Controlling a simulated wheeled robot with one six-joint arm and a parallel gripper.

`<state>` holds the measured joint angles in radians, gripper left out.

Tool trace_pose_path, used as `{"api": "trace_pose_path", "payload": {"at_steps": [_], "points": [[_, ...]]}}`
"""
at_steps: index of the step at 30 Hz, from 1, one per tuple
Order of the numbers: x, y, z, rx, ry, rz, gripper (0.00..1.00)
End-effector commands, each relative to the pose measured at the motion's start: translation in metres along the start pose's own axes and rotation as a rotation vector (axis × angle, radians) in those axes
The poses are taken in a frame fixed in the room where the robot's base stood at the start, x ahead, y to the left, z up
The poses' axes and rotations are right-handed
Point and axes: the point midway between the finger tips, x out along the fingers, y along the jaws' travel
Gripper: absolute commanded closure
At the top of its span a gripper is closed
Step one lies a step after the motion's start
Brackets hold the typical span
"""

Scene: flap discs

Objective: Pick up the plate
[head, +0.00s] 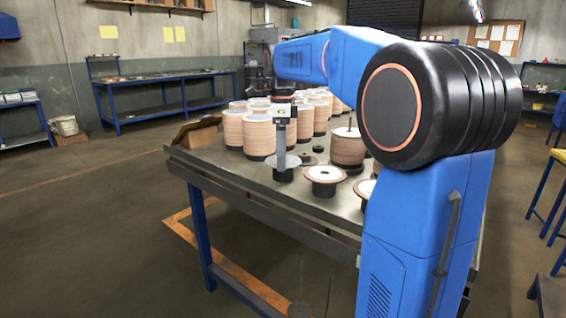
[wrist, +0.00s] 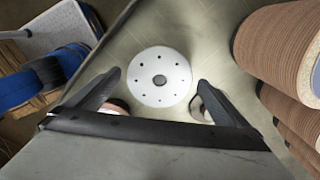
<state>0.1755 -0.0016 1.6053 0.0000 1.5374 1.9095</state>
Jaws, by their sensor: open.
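A round white plate (wrist: 159,62) with a ring of small holes and a dark centre hub shows in the middle of the wrist view. It lies over the grey table top. My gripper (wrist: 158,80) is open, with one dark finger on each side of the plate, and nothing is held. In the head view my gripper (head: 281,168) points down over the table, at a low white-topped disc on a dark stand (head: 291,174), partly hidden behind it. I cannot tell from these views whether the fingers touch the plate.
Tall stacks of tan discs (head: 232,128) crowd the table's back; a stack (wrist: 262,50) stands close on the right in the wrist view. A disc on a dark stand (head: 325,174) sits right of my gripper. A cardboard box (head: 199,133) is at the table's left edge.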

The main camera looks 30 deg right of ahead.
Motion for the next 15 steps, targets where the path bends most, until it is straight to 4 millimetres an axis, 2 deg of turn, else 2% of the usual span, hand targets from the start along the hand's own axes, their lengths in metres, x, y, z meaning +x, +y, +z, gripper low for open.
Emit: {"api": "trace_pose_path", "payload": {"at_steps": [15], "points": [[0.0042,0.0002,0.0000,0.000,0.000,0.001,0.00]]}}
